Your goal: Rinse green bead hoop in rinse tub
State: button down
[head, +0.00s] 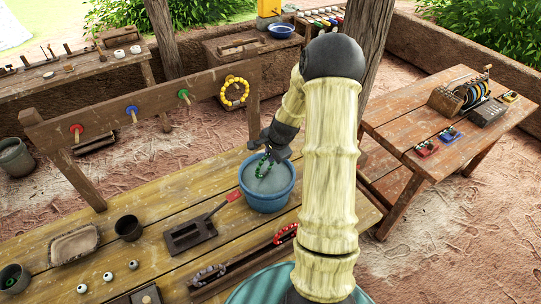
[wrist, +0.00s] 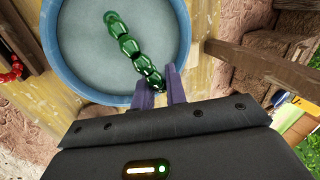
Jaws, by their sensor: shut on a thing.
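The green bead hoop (head: 261,166) hangs from my gripper (head: 274,146) over the blue rinse tub (head: 268,201), with its lower part inside the rim. In the wrist view, the green beads (wrist: 130,46) lie across the grey water inside the tub's blue rim (wrist: 58,60). My gripper's fingers (wrist: 158,94) are shut on the near end of the hoop. I cannot tell whether the beads touch the water. The tub stands on the wooden table.
A rail with red, blue and green pegs (head: 130,112) and a yellow bead hoop (head: 234,92) stands behind the tub. A dark metal tool (head: 190,234), a red bead string (head: 285,234) and a dark cup (head: 128,228) lie nearby. Another table (head: 420,120) stands at right.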

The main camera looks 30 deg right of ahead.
jog(key=shift+r+p, duration=1.3)
jog(key=shift+r, duration=0.8)
